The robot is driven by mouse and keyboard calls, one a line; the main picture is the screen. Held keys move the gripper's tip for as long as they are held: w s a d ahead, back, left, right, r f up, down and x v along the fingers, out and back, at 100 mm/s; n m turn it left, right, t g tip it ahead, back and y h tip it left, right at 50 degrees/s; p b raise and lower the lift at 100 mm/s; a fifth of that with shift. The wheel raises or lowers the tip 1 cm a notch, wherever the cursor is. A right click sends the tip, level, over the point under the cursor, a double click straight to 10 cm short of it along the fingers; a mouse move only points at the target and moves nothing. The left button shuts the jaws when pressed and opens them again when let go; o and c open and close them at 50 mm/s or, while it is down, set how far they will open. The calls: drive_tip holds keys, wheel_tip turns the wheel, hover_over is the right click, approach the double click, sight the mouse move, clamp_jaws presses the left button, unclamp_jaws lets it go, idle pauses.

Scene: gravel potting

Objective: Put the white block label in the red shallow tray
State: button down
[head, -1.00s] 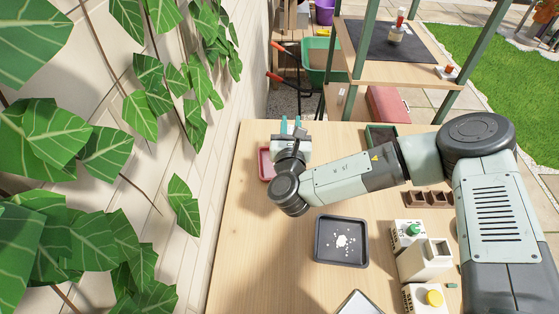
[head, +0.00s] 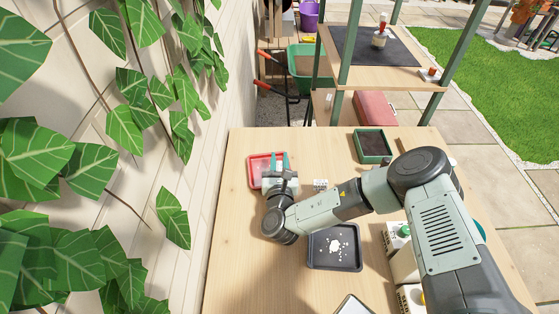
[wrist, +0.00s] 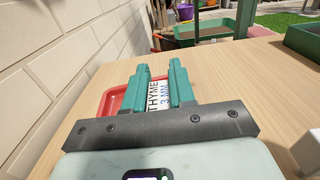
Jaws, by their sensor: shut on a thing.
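The white block label (wrist: 158,95) with black lettering is between the green fingers of my gripper (wrist: 157,85) in the wrist view. My gripper is shut on it. The red shallow tray (head: 256,170) lies at the far left of the wooden table. It also shows in the wrist view (wrist: 106,101), behind and left of the fingers. In the head view my gripper (head: 279,160) overlaps the tray's right part and hides some of it. I cannot tell the label's height above the tray.
A small white block with dark marks (head: 320,184) stands right of my gripper. A black tray with white bits (head: 318,257) is nearer. A green soil-filled tray (head: 388,157) is at the far right. White containers (head: 402,268) stand at the right. A wall runs along the left.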

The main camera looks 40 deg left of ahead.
drive_tip(key=shift+f, duration=0.15)
drive_tip(key=c, duration=0.9)
unclamp_jaws()
drive_tip(key=shift+c, duration=0.2)
